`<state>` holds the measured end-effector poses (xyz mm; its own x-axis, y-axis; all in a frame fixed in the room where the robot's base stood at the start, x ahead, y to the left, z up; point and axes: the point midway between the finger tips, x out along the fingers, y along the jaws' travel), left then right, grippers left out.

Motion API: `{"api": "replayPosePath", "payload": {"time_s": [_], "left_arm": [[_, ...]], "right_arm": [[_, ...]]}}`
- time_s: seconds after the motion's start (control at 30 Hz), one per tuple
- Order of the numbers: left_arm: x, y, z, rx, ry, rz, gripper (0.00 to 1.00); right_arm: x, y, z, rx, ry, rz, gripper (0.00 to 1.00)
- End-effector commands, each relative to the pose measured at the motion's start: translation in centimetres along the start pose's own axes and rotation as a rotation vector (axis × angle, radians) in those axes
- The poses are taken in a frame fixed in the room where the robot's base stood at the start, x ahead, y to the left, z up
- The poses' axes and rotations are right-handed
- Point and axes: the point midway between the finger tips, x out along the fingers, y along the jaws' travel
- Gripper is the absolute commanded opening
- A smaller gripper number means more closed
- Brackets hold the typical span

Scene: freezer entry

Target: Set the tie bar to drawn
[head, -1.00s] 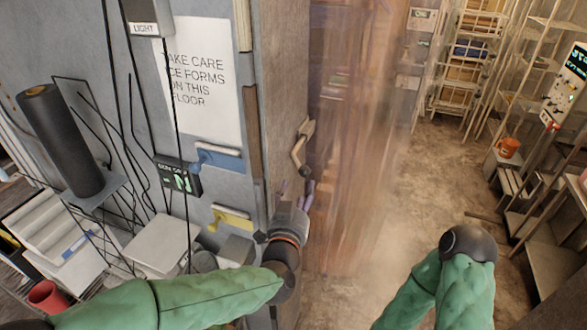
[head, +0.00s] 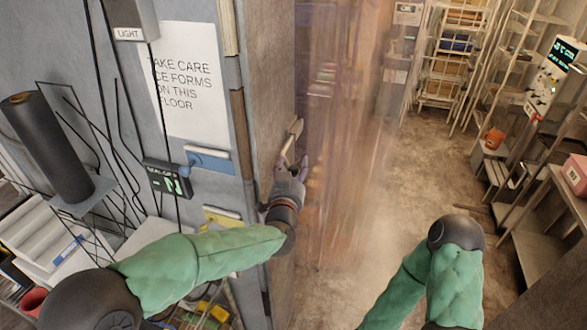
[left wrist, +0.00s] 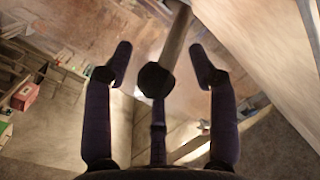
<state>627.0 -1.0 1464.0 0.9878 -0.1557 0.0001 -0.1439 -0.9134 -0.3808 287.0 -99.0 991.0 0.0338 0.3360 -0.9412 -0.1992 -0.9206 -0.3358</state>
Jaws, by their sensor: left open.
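The tie bar (head: 292,136) is a pale tan lever on the face of the wall end beside the strip curtain (head: 340,130). It slants up and to the right in the head view. My left gripper (head: 293,163) is open at its lower end, which the fingers partly hide. In the left wrist view the bar (left wrist: 177,38) runs down to a dark round end between the two spread fingers of the gripper (left wrist: 162,64), with gaps on both sides. I cannot tell whether a finger touches it. My right gripper is out of view.
The grey wall on the left carries a notice (head: 188,80), a small display box (head: 167,179) and a blue-and-white fitting (head: 210,160). Metal shelves (head: 540,232) line the right. The floor (head: 400,190) between curtain and shelves is clear.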

Motion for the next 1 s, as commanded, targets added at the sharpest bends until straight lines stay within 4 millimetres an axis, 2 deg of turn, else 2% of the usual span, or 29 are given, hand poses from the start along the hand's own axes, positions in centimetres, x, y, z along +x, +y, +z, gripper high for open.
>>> {"api": "replayPosePath", "payload": {"time_s": [0.07, 0.27, 0.3, 0.6, 0.83, 0.87, 0.9, 1.0], "left_arm": [[-0.01, 0.00, 0.00, 0.000, 0.000, 0.000, 0.58], [-0.03, 0.00, 0.00, 0.000, 0.000, 0.000, 0.04], [-0.03, 0.00, 0.00, 0.000, 0.000, 0.000, 0.00], [-0.63, -0.05, 0.11, -0.002, 0.000, 0.000, 0.00], [-0.64, -0.09, 0.00, -0.003, -0.001, 0.000, 0.00], [-0.64, -0.09, -0.01, -0.003, -0.001, 0.000, 0.44], [-0.64, -0.10, -0.01, -0.003, 0.000, 0.000, 0.55], [-0.63, -0.10, -0.01, -0.002, 0.000, 0.000, 0.58]], "right_arm": [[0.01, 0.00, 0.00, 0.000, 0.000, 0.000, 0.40], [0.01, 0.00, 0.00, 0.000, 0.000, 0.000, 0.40], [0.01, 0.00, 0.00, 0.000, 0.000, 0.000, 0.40], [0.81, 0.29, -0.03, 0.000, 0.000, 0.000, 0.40], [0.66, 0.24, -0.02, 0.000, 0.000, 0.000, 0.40], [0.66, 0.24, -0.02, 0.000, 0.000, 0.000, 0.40], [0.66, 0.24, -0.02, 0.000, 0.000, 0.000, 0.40], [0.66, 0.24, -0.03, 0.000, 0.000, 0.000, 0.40]]}}
